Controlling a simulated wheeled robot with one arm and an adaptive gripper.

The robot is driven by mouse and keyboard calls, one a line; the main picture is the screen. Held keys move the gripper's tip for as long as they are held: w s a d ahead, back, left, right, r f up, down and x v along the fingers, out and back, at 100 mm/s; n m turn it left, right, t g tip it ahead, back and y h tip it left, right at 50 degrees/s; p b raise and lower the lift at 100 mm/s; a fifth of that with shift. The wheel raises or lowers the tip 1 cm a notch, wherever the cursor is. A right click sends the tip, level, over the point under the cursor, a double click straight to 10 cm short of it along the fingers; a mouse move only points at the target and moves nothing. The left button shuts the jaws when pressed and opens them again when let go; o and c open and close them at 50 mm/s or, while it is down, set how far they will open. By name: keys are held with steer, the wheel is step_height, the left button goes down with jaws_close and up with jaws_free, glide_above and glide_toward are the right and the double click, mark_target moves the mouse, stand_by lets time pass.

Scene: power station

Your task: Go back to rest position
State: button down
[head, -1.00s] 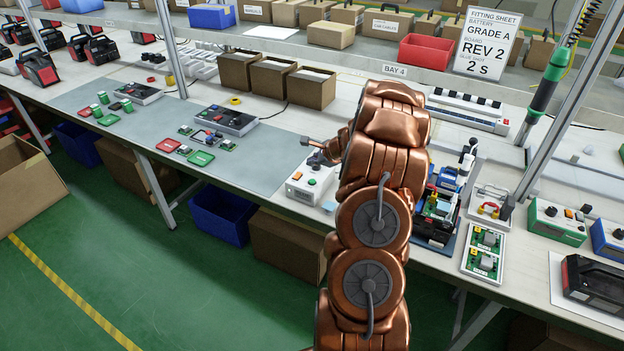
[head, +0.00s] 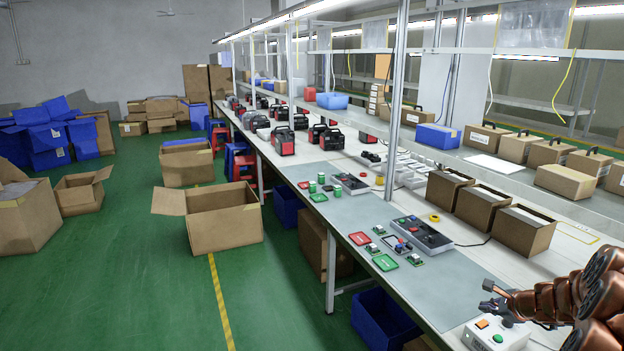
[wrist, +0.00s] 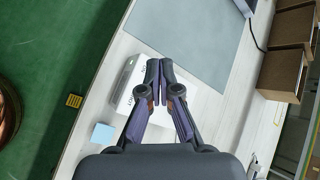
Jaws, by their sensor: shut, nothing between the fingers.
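My gripper (wrist: 159,72) is shut and empty in the wrist view, its fingertips together over a white control box (wrist: 128,82). The gripper hides part of that box. In the head view my gripper (head: 492,305) is small at the lower right, above the white control box (head: 482,338) with its orange and green buttons. My copper-coloured arm reaches in from the right edge and is cut off there. I cannot tell the exact gap between gripper and box.
The long workbench (head: 455,275) bears a grey mat (head: 345,208) with small boards and dark units. Open brown boxes (head: 488,208) stand behind the gripper. A large open carton (head: 212,222) stands on the green floor (head: 130,270), which has free room at the left.

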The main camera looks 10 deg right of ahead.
steer(key=s+a+r+n+g+y, duration=0.2)
steer(key=a+r+n, duration=0.3)
steer(key=a, duration=0.8)
steer(key=s+a+r+n+g+y, duration=0.15)
steer(key=a+r+n, duration=0.25)
steer(key=a, duration=0.8)
steer(key=s+a+r+n+g, duration=0.3)
steer(key=s+a+n, duration=0.4)
steer(key=s+a, duration=0.5)
steer(key=s+n+g+h, duration=0.4)
steer(key=s+n, duration=0.5)
steer(key=s, duration=1.5)
steer(key=shift+s+a+r, duration=0.25)
steer(key=shift+a+r, duration=0.15)
steer(key=shift+a, duration=0.05)
steer(key=shift+d+g+h, duration=0.15)
steer(key=shift+g+h, duration=0.1)
